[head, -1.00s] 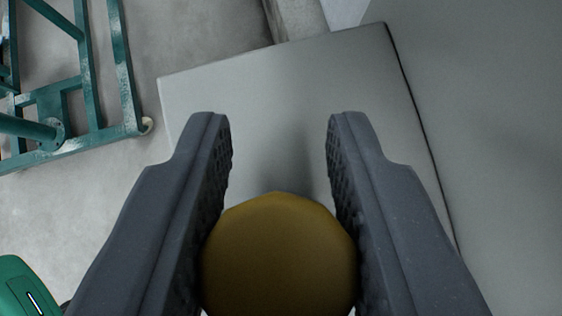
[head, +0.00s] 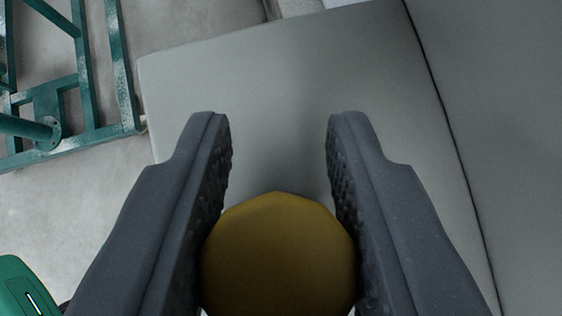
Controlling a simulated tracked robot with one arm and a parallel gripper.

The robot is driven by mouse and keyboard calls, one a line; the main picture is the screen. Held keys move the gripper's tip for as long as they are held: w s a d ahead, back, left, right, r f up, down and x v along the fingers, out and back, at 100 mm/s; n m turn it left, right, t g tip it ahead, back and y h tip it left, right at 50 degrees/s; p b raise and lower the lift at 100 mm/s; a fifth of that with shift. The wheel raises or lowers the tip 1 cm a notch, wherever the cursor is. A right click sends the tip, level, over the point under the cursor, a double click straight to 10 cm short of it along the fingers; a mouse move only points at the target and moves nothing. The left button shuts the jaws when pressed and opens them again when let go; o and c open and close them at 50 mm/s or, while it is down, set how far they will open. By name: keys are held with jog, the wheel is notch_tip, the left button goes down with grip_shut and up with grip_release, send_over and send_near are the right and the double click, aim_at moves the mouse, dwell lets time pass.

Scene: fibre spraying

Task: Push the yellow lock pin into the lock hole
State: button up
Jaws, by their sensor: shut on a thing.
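The yellow lock pin (head: 279,255) shows as a dark yellow rounded end at the bottom middle of the head view. My gripper (head: 280,140) is shut on it, with one dark grey ridged finger on each side. The fingertips reach past the pin toward a plain grey panel (head: 260,75). The part of the pin beyond its rounded end is hidden. I do not see a lock hole; whether one lies behind the pin or the fingers, I cannot tell.
A grey surface (head: 510,130) meets the panel along a dark seam at the right. A teal metal frame (head: 85,95) stands on the concrete floor (head: 60,220) at the left. A green part (head: 25,288) shows at the lower left corner.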

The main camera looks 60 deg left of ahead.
jog(key=shift+f, duration=0.15)
jog(key=o, duration=1)
jog(key=shift+o, duration=0.2)
jog(key=b+v, duration=0.1)
jog(key=v, duration=1.2)
jog(key=shift+d+r, duration=0.25)
jog(key=shift+s, duration=0.15)
jog(key=s+a+r+m+t+h+b, duration=0.1)
jog(key=s+a+r+m+t+h, duration=0.1)
jog(key=r, duration=0.3)
jog(key=s+a+r+m+t+h+b, duration=0.1)
jog(key=s+a+r+m+t+h, duration=0.1)
jog(key=s+r+m+t+h, duration=0.1)
jog(key=s+a+r+m+t+h+b, duration=0.1)
jog(key=s+a+r+m+t+h, duration=0.1)
jog(key=r, duration=0.7)
jog(key=s+a+m+t, duration=0.1)
jog(key=s+m+t, duration=0.1)
jog(key=m+t, duration=0.1)
jog(key=shift+m+t+h, duration=0.3)
jog(key=shift+m, duration=0.4)
